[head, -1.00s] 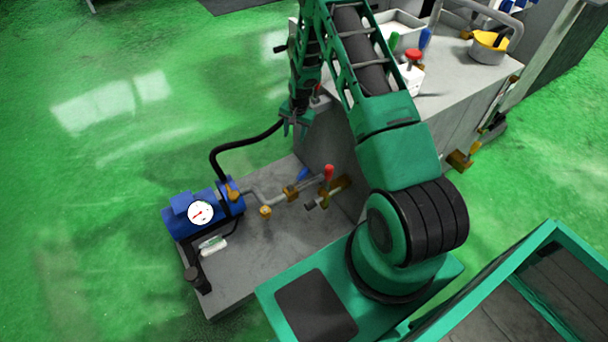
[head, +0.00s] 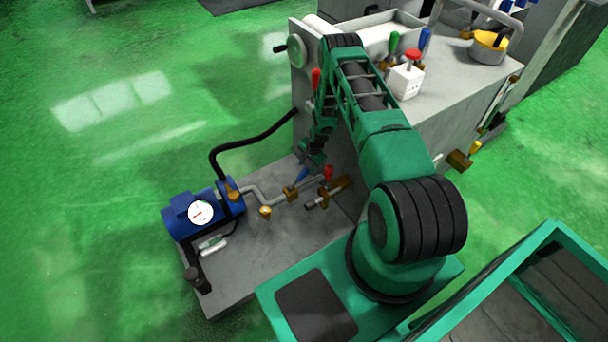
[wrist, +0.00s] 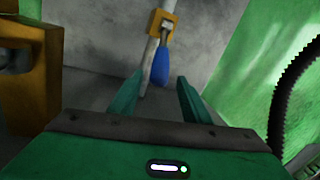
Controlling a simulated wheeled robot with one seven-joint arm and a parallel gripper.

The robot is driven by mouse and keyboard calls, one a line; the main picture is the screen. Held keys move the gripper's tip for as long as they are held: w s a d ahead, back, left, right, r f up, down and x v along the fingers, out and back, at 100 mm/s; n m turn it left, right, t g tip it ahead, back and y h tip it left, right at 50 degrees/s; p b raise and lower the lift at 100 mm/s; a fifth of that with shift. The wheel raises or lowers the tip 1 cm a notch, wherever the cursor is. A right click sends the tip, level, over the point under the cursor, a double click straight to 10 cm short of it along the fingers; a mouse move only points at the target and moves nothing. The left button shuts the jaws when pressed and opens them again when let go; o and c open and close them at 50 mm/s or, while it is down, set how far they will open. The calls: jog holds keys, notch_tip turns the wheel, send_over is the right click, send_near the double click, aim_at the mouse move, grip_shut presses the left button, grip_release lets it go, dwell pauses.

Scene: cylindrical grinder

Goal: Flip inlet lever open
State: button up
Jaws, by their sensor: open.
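A blue-handled lever (wrist: 160,66) hangs from a brass valve body (wrist: 163,23) on a pale pipe in the wrist view. In the head view the blue lever (head: 301,175) sits beside a red lever (head: 328,173) on the piping. My gripper (wrist: 158,90) is open, and its two green fingers stand on either side of the blue handle's lower end as seen in the wrist view. I cannot tell whether they touch it. In the head view my gripper (head: 313,160) is just above the blue lever and partly covers that spot. Which lever is the inlet is not marked.
A blue pump (head: 190,216) with a white gauge stands on the grey base plate (head: 250,290), joined by a black hose (head: 235,148). The grey machine (head: 440,110) rises close behind my gripper. A brass block (wrist: 28,75) is near on the left in the wrist view.

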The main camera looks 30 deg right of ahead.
aim_at(305, 171)
jog(key=shift+x, duration=3.4)
jog(key=shift+c, duration=0.5)
grip_shut()
